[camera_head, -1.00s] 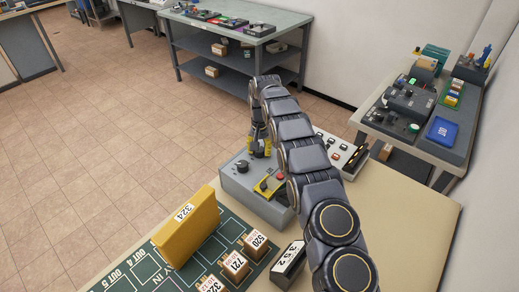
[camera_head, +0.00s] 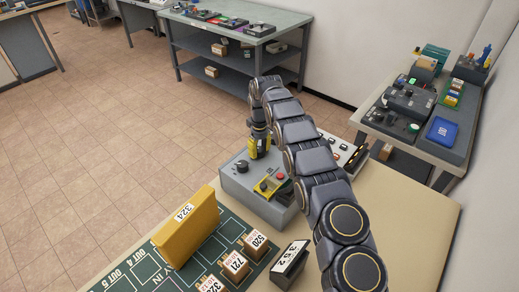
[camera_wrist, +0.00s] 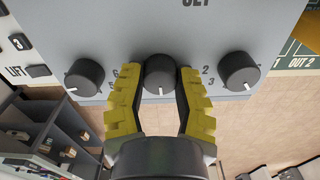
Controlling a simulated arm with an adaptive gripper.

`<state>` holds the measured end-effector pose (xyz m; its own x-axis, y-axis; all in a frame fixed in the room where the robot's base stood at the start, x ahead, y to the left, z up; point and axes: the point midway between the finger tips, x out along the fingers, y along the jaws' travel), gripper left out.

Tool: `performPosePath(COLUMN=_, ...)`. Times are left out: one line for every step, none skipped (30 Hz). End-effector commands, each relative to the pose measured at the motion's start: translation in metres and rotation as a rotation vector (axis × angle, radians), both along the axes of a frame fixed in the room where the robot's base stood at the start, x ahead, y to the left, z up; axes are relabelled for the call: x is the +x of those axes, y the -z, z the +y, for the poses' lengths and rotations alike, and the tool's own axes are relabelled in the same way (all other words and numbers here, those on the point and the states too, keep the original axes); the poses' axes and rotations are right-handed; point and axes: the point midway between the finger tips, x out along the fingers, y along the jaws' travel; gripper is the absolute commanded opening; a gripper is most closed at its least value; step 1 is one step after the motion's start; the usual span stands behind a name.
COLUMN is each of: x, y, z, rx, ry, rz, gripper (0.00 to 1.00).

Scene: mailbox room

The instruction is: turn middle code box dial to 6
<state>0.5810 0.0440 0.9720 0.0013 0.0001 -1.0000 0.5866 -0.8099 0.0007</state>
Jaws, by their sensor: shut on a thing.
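The grey code box (camera_head: 236,185) has a row of three dark dials along one edge of its panel. In the wrist view my gripper (camera_wrist: 160,85) is closed around the middle dial (camera_wrist: 159,72), with one yellow finger on each side. The middle dial's white mark points down in the picture. The numerals 6 and 5 show to its left, and 2 and 3 to its right; other numerals are hidden. The left dial (camera_wrist: 84,78) and right dial (camera_wrist: 239,72) stand free beside the fingers. In the head view the middle dial is hidden by my gripper (camera_head: 258,155).
A yellow block (camera_head: 186,226) and several labelled small boxes (camera_head: 235,264) stand on the green mat (camera_head: 112,282) in front. A red button (camera_head: 280,178) sits on the code box panel. Side tables (camera_head: 400,130) with devices stand behind. The floor beyond the box is clear.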

Motion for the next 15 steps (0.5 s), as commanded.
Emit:
performPosePath(x=-0.0003, y=0.0026, z=-0.0001, rx=0.001, ry=-0.045, rz=0.002, gripper=0.00)
performPosePath(x=-0.0003, y=0.0027, z=-0.0002, rx=0.001, ry=-0.073, rz=0.002, gripper=0.00)
performPosePath(x=-0.0004, y=0.0026, z=-0.0005, rx=0.001, ry=-0.111, rz=0.002, gripper=0.00)
performPosePath(x=-0.0003, y=0.0027, z=-0.0007, rx=0.001, ry=-0.139, rz=0.002, gripper=0.00)
performPosePath(x=-0.0004, y=0.0027, z=-0.0009, rx=0.001, ry=-0.167, rz=0.002, gripper=0.00)
performPosePath(x=-0.0004, y=0.0027, z=-0.0009, rx=0.001, ry=-0.205, rz=0.002, gripper=0.00)
performPosePath(x=-0.0004, y=0.0028, z=-0.0006, rx=0.001, ry=-0.234, rz=0.002, gripper=0.00)
performPosePath(x=-0.0004, y=0.0027, z=-0.0004, rx=0.001, ry=-0.263, rz=0.002, gripper=0.00)
performPosePath(x=-0.0005, y=0.0027, z=-0.0003, rx=0.001, ry=-0.301, rz=0.002, gripper=0.00)
performPosePath(x=-0.0005, y=0.0027, z=-0.0003, rx=0.001, ry=-0.330, rz=0.002, gripper=0.00)
performPosePath(x=-0.0005, y=0.0027, z=-0.0004, rx=0.001, ry=-0.358, rz=0.002, gripper=0.00)
performPosePath(x=-0.0004, y=0.0026, z=-0.0006, rx=0.001, ry=-0.395, rz=0.002, gripper=0.00)
performPosePath(x=-0.0004, y=0.0025, z=-0.0007, rx=0.000, ry=-0.424, rz=0.002, gripper=0.00)
performPosePath(x=-0.0004, y=0.0024, z=-0.0007, rx=0.000, ry=-0.453, rz=0.002, gripper=0.00)
performPosePath(x=-0.0003, y=0.0023, z=-0.0006, rx=0.000, ry=-0.490, rz=0.002, gripper=0.00)
